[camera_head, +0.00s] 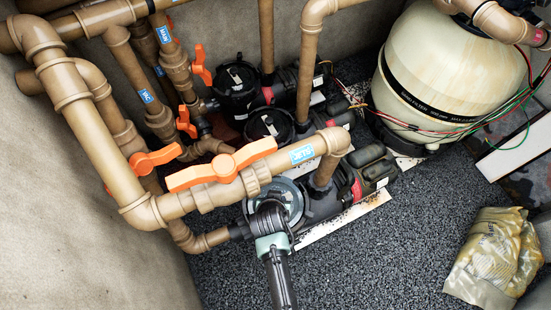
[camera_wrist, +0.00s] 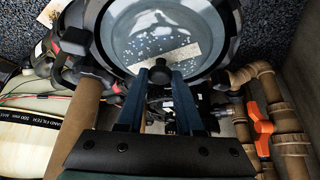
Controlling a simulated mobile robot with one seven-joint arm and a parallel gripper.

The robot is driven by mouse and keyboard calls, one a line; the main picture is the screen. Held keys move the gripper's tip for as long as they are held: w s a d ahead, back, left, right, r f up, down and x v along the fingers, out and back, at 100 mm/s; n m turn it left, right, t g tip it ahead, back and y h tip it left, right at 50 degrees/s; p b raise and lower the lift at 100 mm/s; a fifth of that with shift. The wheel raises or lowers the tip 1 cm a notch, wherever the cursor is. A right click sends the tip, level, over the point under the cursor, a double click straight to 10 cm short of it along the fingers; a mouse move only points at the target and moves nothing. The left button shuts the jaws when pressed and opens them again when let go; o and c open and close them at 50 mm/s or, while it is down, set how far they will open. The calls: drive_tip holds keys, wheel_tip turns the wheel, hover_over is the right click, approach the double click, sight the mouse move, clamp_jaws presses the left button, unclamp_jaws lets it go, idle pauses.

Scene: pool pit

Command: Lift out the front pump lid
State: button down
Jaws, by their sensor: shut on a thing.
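The front pump (camera_head: 320,203) is a dark unit below the thick tan pipe. Its round, pale see-through lid (camera_head: 292,197) shows partly behind my gripper (camera_head: 270,215). In the wrist view the lid (camera_wrist: 140,40) fills the top middle, inside a dark ring, with white specks and a pale strip showing on or through it. My gripper (camera_wrist: 160,74) is shut on a small dark part at the lid's near edge, between its two fingertips. I cannot tell whether the lid sits in the ring or is raised from it.
A tan pipe with an orange valve handle (camera_head: 222,165) crosses just above and behind my gripper. Two more pumps with dark lids (camera_head: 235,78) stand behind. A sand filter (camera_head: 450,70) is at the upper right. A crumpled bag (camera_head: 495,257) lies on the gravel (camera_head: 385,260), which is otherwise open.

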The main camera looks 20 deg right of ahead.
drive_tip(key=c, duration=1.2)
unclamp_jaws()
clamp_jaws()
drive_tip(key=shift+r+p, duration=1.1)
drive_tip(key=shift+p, duration=0.05)
drive_tip(key=shift+r+p, duration=1.7)
drive_tip(key=shift+p, duration=0.1)
